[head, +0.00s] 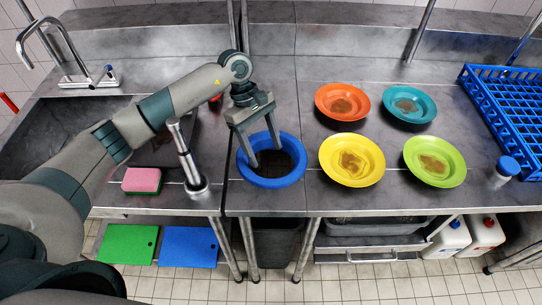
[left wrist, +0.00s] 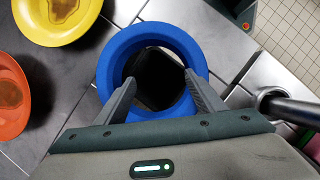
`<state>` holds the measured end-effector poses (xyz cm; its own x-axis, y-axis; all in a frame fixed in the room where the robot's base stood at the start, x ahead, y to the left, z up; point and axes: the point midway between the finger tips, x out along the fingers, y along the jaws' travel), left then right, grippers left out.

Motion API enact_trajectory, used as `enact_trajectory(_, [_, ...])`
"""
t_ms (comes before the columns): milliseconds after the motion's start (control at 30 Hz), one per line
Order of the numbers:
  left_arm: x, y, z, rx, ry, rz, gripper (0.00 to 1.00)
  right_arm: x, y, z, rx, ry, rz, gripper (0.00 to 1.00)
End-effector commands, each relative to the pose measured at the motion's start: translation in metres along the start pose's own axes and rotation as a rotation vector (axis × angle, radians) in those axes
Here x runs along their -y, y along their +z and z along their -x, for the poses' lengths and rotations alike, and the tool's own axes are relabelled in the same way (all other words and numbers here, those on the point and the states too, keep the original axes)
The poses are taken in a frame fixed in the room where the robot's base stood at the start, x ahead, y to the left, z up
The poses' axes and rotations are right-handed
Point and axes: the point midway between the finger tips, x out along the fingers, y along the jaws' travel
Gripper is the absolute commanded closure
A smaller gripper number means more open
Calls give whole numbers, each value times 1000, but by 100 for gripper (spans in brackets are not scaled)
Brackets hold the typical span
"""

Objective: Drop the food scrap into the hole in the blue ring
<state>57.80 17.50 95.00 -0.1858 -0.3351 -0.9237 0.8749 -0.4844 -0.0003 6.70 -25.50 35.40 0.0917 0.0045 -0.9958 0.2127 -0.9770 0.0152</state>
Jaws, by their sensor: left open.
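The blue ring (head: 271,182) lies on the steel counter around a dark hole (head: 275,163). It also shows in the left wrist view (left wrist: 118,50), with the dark hole (left wrist: 158,80) inside it. My left gripper (head: 265,160) is above the ring, its fingers pointing down over the opening. In the left wrist view my left gripper (left wrist: 160,90) has its two fingers wide apart, with nothing between them. I see no separate food scrap; brown residue (head: 342,105) shows on the plates. My right gripper is not in view.
Orange (head: 325,92), teal (head: 426,113), yellow (head: 379,160) and lime (head: 461,165) plates stand right of the ring. A blue rack (head: 481,85) is at the far right. A steel post (head: 186,155) and pink sponge (head: 141,180) are left. A dark bin (head: 276,245) is below.

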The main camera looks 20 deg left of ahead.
Motion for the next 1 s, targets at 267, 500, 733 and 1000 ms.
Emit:
enact_trajectory(267, [-1, -2, 33, -3, 4, -1, 37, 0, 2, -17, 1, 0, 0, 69])
enact_trajectory(500, [-1, -2, 81, -3, 5, -1, 37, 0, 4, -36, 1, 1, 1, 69])
enact_trajectory(733, [-1, -2, 127, -3, 4, 1, 37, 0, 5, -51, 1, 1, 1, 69])
enact_trajectory(1000, [0, -1, 161, -1, 0, 1, 37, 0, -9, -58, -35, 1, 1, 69])
